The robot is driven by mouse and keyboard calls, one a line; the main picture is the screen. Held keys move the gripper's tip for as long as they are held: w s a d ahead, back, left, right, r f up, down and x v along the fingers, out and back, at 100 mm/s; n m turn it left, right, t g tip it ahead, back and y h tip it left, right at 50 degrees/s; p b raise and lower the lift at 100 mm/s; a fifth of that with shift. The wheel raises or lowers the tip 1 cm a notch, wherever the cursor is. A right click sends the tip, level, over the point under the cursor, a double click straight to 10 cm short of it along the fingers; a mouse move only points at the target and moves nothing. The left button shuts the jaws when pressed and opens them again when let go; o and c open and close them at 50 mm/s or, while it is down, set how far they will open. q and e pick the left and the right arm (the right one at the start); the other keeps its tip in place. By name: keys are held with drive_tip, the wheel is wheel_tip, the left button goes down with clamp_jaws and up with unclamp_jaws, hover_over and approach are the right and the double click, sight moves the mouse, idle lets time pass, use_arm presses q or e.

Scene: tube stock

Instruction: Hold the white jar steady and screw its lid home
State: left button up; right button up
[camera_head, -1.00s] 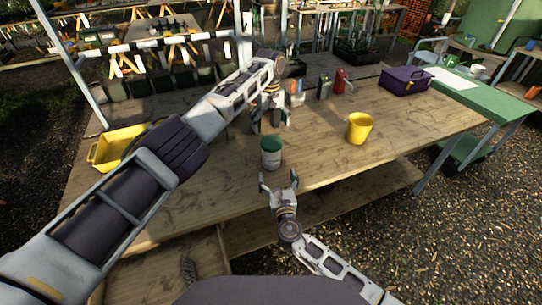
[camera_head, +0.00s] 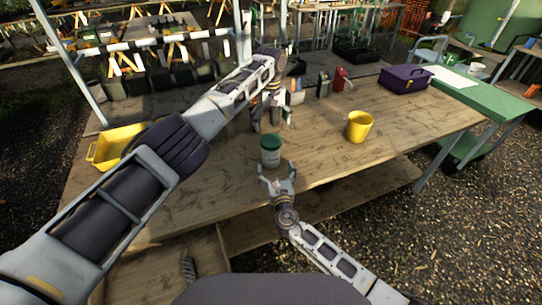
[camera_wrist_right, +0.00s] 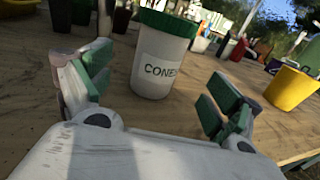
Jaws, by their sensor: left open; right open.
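The white jar (camera_head: 271,158) stands upright on the wooden table near its front edge, with its green lid (camera_head: 270,143) on top. In the right wrist view the jar (camera_wrist_right: 157,68) shows a label reading "CONE", partly cut off. I cannot tell how tightly the lid sits. My right gripper (camera_head: 277,167) is open at the near side of the jar. In the right wrist view its green-padded fingers (camera_wrist_right: 155,100) are spread, with the jar just beyond and between them. My left gripper (camera_head: 264,122) is open above and behind the jar, pointing down, apart from the lid.
A yellow bucket (camera_head: 359,127) stands to the right on the table (camera_head: 325,150). A purple box (camera_head: 405,79), a red can (camera_head: 339,79) and a dark can (camera_head: 323,85) stand farther back. A yellow crate (camera_head: 117,146) is at the left edge. Table around the jar is clear.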

sight(271, 150)
drive_tip(key=shift+w+a, duration=0.3)
drive_tip(key=shift+w, duration=1.45)
drive_tip(key=shift+w+a, duration=0.25)
drive_tip(key=shift+w, duration=1.5)
drive_tip(key=shift+w+a, duration=0.3)
drive_tip(key=shift+w, duration=1.45)
drive_tip(key=shift+c, duration=0.2)
